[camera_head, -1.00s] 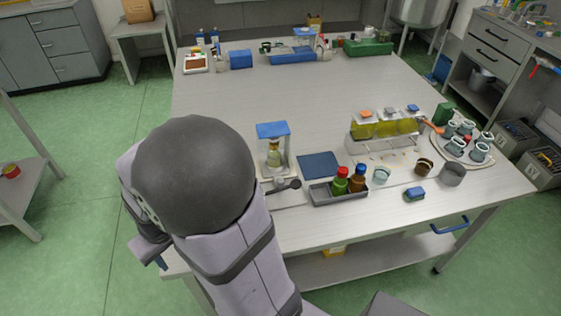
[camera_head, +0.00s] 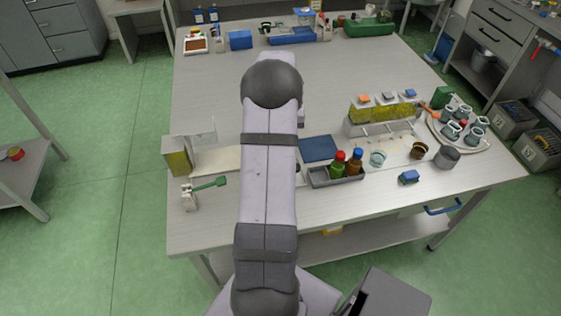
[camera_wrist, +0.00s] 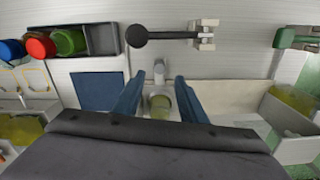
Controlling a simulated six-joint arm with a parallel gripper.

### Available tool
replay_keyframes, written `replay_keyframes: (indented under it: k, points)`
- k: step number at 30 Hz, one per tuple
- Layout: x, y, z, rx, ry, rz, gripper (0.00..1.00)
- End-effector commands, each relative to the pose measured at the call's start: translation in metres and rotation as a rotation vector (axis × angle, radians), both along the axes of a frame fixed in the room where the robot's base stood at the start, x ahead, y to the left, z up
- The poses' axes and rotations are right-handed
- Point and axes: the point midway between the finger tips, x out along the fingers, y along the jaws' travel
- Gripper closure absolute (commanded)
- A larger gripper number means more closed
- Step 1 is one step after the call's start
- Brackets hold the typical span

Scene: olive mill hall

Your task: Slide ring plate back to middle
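My gripper (camera_wrist: 160,84) shows its two blue fingers spread apart in the wrist view. Between them is a small pale grey fitting (camera_wrist: 159,72) with a yellowish round part (camera_wrist: 160,103) below it, with gaps to both fingers. I cannot tell whether this fitting is the ring plate; no ring plate shows clearly. In the head view my arm hides the gripper and the spot under it. A dark blue mat (camera_head: 318,148) lies just right of my arm; it also shows in the wrist view (camera_wrist: 97,90).
A grey tray with bottles (camera_head: 338,177) stands right of my arm. A pale board (camera_head: 216,160), a yellow-filled box (camera_head: 177,160) and a green-handled tool (camera_head: 207,185) are at left. A black-knobbed rod (camera_wrist: 150,36) lies ahead of the fingers. The table's middle back is clear.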

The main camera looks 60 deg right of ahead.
Motion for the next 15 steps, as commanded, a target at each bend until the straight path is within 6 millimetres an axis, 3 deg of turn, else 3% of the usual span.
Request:
replay_keyframes:
  k: [8, 15]
  points:
    - [-0.001, -0.001, -0.007, 0.002, 0.002, -0.002, 0.62]
    - [-0.001, 0.000, -0.035, 0.003, 0.002, -0.002, 0.62]
